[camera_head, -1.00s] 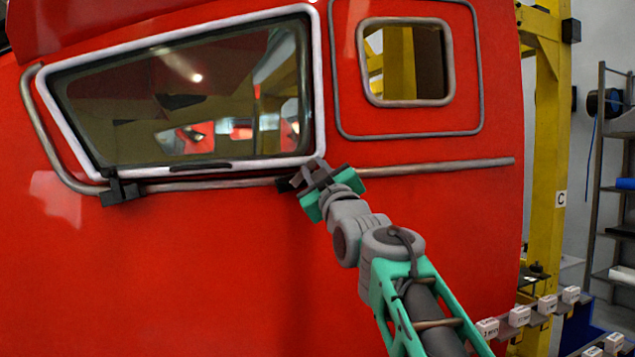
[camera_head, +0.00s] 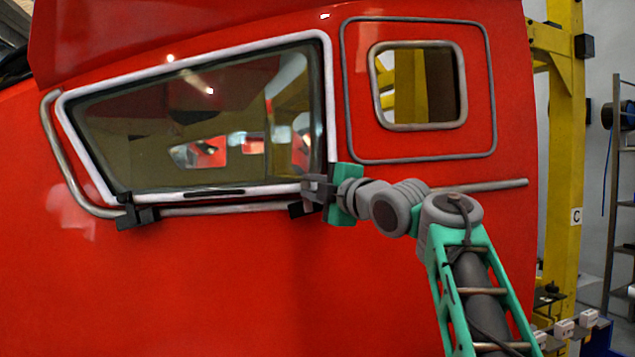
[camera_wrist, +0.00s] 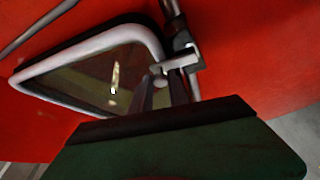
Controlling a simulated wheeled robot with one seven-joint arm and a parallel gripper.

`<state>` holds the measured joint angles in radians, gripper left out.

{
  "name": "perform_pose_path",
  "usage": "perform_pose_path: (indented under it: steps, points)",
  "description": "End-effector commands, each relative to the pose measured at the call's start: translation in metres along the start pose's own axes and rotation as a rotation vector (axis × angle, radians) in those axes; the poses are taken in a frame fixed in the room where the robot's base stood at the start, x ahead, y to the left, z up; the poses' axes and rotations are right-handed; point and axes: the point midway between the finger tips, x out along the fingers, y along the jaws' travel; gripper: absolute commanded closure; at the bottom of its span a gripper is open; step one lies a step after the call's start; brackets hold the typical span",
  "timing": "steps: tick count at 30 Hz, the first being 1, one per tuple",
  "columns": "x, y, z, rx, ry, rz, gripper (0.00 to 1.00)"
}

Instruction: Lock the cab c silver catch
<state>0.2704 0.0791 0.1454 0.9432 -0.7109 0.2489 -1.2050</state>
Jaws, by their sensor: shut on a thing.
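The cab is red, with a large silver-framed window (camera_head: 200,125). The silver catch (camera_wrist: 180,62) shows in the wrist view at the window's rounded corner, with a dark bracket beside it on the rail. In the head view the catch's dark bracket (camera_head: 296,209) shows at the window's lower right corner, and my gripper hides most of the catch. My gripper (camera_head: 312,188) comes in from the right, nearly level, and is shut on the catch. In the wrist view my gripper's fingers (camera_wrist: 164,86) meet at the catch's silver part. The exact contact is dark and small.
A second dark bracket (camera_head: 137,216) sits at the window's lower left. A silver rail (camera_head: 485,187) runs along the cab below the window. A small square window (camera_head: 418,85) is to the right. A yellow post (camera_head: 568,180) stands at the far right.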

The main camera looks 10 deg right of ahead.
Motion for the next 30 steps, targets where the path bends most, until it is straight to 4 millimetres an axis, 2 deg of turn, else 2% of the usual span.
perform_pose_path:
  steps: [9, 24, 25, 30]
  points:
    - [0.0021, 0.0030, -0.0052, -0.097, 0.014, -0.048, 1.00]
    - [0.0023, 0.0020, -0.0060, -0.111, 0.016, -0.056, 1.00]
    - [0.0024, 0.0021, -0.0061, -0.111, 0.016, -0.056, 0.77]
    - [0.0024, 0.0014, -0.0055, -0.110, 0.015, -0.057, 0.63]
